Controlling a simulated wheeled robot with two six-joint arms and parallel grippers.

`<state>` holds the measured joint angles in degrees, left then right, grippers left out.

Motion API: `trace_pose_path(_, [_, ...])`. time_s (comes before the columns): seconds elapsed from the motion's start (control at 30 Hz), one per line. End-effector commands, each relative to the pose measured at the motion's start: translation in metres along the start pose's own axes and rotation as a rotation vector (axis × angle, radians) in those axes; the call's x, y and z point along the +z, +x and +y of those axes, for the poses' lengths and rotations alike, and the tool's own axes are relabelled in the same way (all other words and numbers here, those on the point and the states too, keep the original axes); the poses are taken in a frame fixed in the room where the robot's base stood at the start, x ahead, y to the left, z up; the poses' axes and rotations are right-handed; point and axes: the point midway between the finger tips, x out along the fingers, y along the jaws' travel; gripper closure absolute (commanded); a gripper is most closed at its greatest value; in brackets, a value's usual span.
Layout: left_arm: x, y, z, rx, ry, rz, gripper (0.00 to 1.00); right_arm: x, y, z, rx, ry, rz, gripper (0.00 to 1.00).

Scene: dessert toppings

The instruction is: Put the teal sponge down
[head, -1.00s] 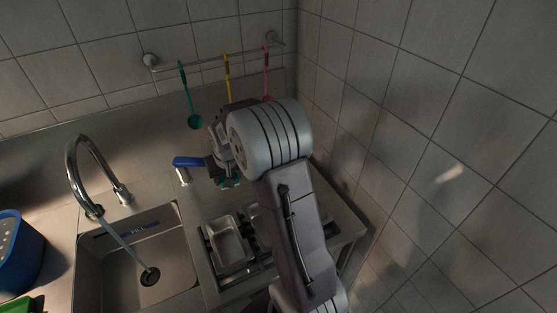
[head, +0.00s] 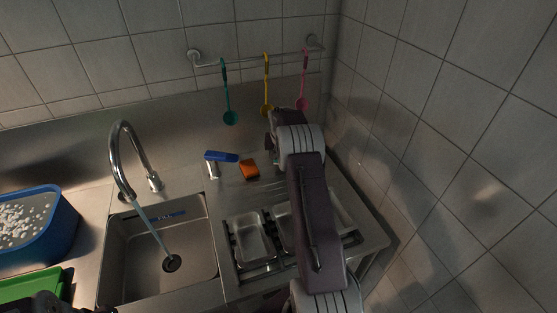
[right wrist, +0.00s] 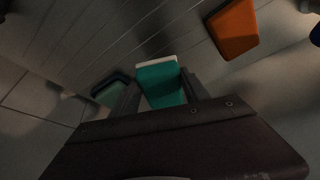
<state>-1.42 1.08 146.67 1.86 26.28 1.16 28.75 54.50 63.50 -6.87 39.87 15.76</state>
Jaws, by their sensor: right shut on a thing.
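The teal sponge (right wrist: 161,84) sits between the two fingers of my right gripper (right wrist: 160,92) in the right wrist view, with a pale layer along its far edge. The gripper is shut on it, close over the grey ribbed surface. I cannot tell whether the sponge touches that surface. In the head view my right arm hides the sponge and most of the gripper. Of my left arm, only a dark bit shows at the bottom left of the head view, and its jaws cannot be made out.
A dark green item (right wrist: 109,91) lies left of my fingers. The sink (head: 190,263) with running tap and metal trays (head: 250,262) are nearer. Ladles hang behind.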

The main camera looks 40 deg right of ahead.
Motion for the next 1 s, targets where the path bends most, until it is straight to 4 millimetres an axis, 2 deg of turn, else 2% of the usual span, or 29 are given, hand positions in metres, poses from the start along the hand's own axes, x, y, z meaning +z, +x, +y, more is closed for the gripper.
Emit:
trace_pose_path(0.13, [-0.001, -0.005, 0.0, 0.0, 0.0, 0.0, 1.0, -0.008, 0.013, -0.011, 0.0, 0.0, 0.0, 0.79])
trace_pose_path(0.27, [0.0, -0.005, 0.0, 0.0, 0.0, 0.0, 1.0, -0.009, 0.015, -0.012, 0.0, 0.001, 0.001, 0.79])
trace_pose_path(0.37, [-0.001, -0.006, 0.0, 0.0, 0.0, 0.0, 1.0, -0.007, 0.019, -0.012, 0.0, 0.0, -0.001, 0.79])
trace_pose_path(0.6, [-0.001, -0.013, 0.0, 0.0, 0.0, 0.0, 1.0, 0.006, 0.052, -0.012, 0.0, 0.001, 0.0, 0.79])
trace_pose_path(0.93, [-0.001, -0.008, 0.0, 0.0, 0.0, 0.0, 1.0, 0.008, 0.057, -0.012, -0.001, 0.0, 0.002, 0.79])
trace_pose_path(0.97, [-0.001, -0.009, 0.0, 0.0, 0.0, 0.0, 1.0, 0.008, 0.056, -0.012, -0.001, 0.0, 0.002, 0.41])
trace_pose_path(1.0, [-0.001, -0.009, 0.0, 0.0, 0.0, 0.0, 1.0, 0.008, 0.055, -0.012, -0.001, 0.001, 0.002, 0.3])
